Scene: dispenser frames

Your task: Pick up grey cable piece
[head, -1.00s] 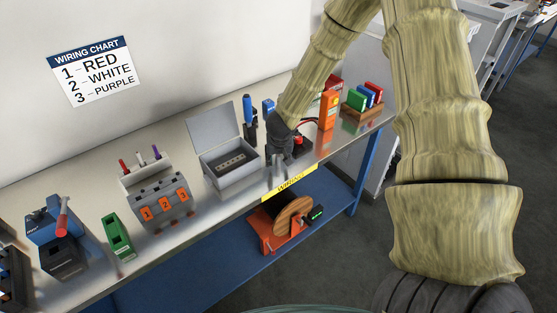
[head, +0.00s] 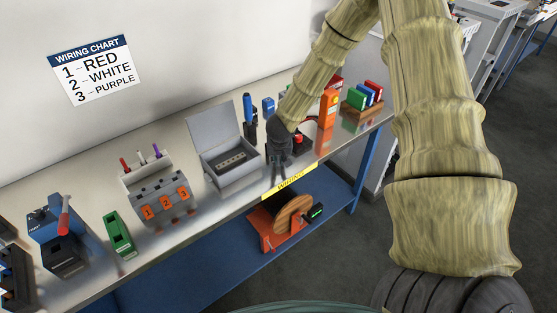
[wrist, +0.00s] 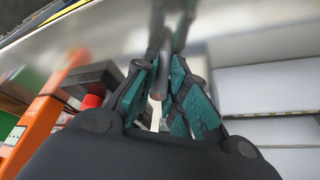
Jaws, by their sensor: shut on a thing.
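My gripper (head: 277,172) is at the front edge of the workbench, just right of the open grey box. In the wrist view my gripper (wrist: 167,85) has its teal-padded fingers closed around a thin grey cable piece (wrist: 161,66). The cable piece is held between the pads, with one end toward the camera. In the head view the piece is too small to make out between the fingers.
An open grey box (head: 228,182) stands left of my gripper. A numbered dispenser (head: 164,202) and a green holder (head: 118,236) are farther left. An orange post (head: 326,109) stands to the right. A cable reel (head: 292,217) sits on the shelf below.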

